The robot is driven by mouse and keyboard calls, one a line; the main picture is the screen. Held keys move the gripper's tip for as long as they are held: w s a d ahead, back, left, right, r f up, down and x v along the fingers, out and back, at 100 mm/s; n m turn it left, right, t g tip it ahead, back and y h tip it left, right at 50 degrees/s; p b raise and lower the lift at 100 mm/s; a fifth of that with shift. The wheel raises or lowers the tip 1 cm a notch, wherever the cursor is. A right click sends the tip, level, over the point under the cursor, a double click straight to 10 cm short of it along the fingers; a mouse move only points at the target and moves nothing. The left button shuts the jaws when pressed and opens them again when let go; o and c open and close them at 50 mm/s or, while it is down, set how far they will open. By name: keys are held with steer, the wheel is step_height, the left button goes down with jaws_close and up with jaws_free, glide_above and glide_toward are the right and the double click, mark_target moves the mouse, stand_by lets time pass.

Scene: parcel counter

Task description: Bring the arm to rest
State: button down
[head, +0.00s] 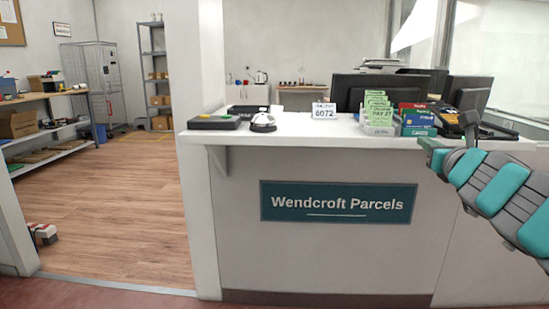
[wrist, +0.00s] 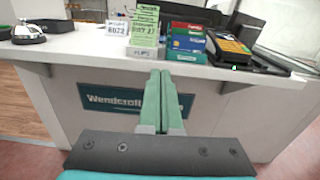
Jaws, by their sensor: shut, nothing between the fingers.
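My arm (head: 500,190) reaches in from the right edge in the head view, in teal and grey segments, in front of the right part of the counter. In the wrist view my gripper (wrist: 161,76) shows two pale green fingers pressed together with nothing between them. The fingers point toward the front edge of the white counter (wrist: 100,73). They overlap the teal "Wendcroft Parcels" sign (wrist: 105,98) in that view, and I cannot tell the exact gap to the counter.
On the counter stand a bell (head: 262,122), a number card (head: 324,111), green leaflets (head: 378,112), coloured card boxes (head: 418,122), a card terminal (wrist: 230,45) and monitors (head: 378,88). Open wooden floor (head: 110,215) lies left of the counter; shelves (head: 45,105) stand beyond.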

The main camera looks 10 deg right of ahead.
steer(key=w+a+r+n+y, duration=0.2)
steer(key=a+n+y, duration=0.3)
steer(key=a+n, duration=0.55)
steer(key=s+a+f+n+g+y, duration=0.2)
steer(key=a+f+n, duration=0.25)
steer(key=a, duration=0.35)
steer(key=s+a+f+n+g+y, duration=0.35)
steer(key=a+n, duration=0.25)
steer(key=a, duration=0.3)
steer(key=s+a+f+n+g+y, duration=0.1)
steer(key=a+f+n, duration=0.4)
steer(key=a, duration=0.3)
steer(key=s+a+f+n+g+h, duration=0.25)
steer(key=s+f+n+g, duration=0.4)
steer(key=s+f, duration=0.55)
steer(key=s+d+f+n+g+h, duration=0.2)
steer(key=s+d+f+n+g, duration=0.1)
steer(key=s+d+f, duration=0.2)
steer(key=s+d+f+n+g+h, duration=0.3)
steer(key=s+d+f, duration=0.2)
steer(key=s, duration=0.5)
steer(key=shift+s+d+f, duration=0.25)
steer(key=shift+s+f, duration=0.05)
steer(key=shift+f, duration=0.4)
